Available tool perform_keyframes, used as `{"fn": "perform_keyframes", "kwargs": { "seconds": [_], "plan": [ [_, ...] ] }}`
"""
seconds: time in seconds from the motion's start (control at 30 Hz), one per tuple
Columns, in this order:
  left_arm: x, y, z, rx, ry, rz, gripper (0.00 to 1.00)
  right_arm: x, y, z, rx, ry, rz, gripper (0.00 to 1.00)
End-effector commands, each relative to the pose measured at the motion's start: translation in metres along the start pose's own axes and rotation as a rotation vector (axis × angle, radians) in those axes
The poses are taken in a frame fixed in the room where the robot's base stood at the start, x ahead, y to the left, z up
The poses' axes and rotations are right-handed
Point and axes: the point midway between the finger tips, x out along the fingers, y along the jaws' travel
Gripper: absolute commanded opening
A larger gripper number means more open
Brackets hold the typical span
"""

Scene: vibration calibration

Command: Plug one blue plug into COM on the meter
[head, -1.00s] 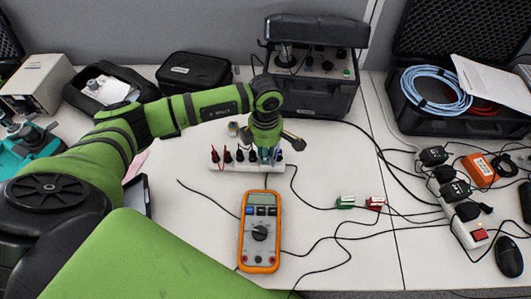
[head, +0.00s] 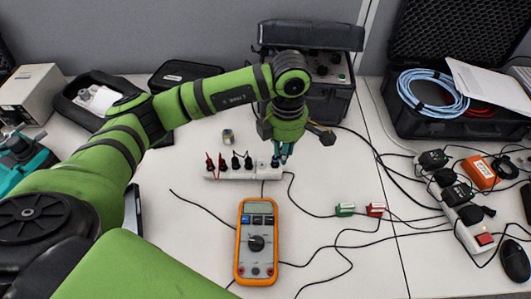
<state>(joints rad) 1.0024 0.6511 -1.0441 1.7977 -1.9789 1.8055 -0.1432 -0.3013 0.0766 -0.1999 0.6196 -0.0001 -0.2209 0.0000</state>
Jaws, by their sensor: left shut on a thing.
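The orange multimeter (head: 241,262) lies on the table in the middle foreground, with a row of jacks at its lower end. The jack labels, COM included, are too small to read. A white rack (head: 245,174) behind it holds red and black plugs upright. My left gripper (head: 283,154) is above the rack's right end, pointing down, shut on a small blue-teal piece that looks like a blue plug (head: 276,161). The fingers partly hide it, and I cannot tell whether it is clear of the rack. My right gripper is not in view.
A black instrument case (head: 322,98) stands behind the gripper. Green (head: 345,209) and red (head: 375,209) connectors lie right of the meter among black cables. A power strip (head: 470,235) is at the right. The table left of the meter is mostly clear.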

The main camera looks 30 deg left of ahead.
Motion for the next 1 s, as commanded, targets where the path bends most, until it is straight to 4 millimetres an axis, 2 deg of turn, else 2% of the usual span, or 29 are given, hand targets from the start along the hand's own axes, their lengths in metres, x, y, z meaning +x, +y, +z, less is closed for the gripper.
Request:
{"fn": "perform_keyframes", "kwargs": {
  "seconds": [0.1, 0.33, 1.0],
  "plan": [
    [-0.013, -0.011, 0.022, 0.004, -0.002, 0.002, 0.00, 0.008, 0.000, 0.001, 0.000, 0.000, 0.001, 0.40],
    [-0.029, -0.024, 0.044, 0.001, 0.001, 0.001, 0.00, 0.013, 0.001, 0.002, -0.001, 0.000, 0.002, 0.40],
    [-0.038, -0.026, 0.048, -0.001, 0.002, -0.001, 0.00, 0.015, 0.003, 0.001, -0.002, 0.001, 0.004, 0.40]
  ]
}}
